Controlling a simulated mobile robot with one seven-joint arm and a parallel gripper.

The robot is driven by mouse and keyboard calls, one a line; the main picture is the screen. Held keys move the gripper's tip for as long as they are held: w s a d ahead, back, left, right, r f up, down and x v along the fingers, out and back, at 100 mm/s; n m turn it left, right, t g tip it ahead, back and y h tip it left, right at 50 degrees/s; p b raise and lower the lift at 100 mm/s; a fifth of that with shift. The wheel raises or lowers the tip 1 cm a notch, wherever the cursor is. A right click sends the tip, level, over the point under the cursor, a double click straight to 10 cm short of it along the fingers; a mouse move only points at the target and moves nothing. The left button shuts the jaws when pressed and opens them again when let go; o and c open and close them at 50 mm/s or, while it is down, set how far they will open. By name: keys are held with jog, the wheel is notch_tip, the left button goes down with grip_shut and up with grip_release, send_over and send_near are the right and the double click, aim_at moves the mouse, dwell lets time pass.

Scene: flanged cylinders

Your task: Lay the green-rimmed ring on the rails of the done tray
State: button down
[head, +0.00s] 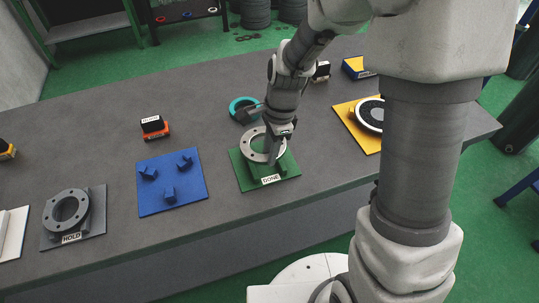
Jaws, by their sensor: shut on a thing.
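The done tray (286,181) is a green plate with a "DONE" label at its front edge. A pale grey flanged ring (250,152) with bolt holes is over it, looking nearly flat. Its rim colour is hard to tell against the green plate. My gripper (271,158) is shut on the ring's right side, pointing down. The gripper and wrist hide part of the ring and tray. Most of the rails are hidden, and I cannot tell whether the ring touches them.
A teal ring (239,104) lies just behind the done tray. A blue plate (175,201) with several blocks is to the left. A yellow plate (349,117) with a round part (371,113) is at right.

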jog(key=shift+w+f, duration=0.1)
jog(key=shift+f, duration=1.85)
jog(key=shift+f+b, duration=0.15)
jog(key=shift+b, duration=0.15)
jog(key=c, duration=0.6)
grip_release()
jog(key=shift+c, duration=0.2)
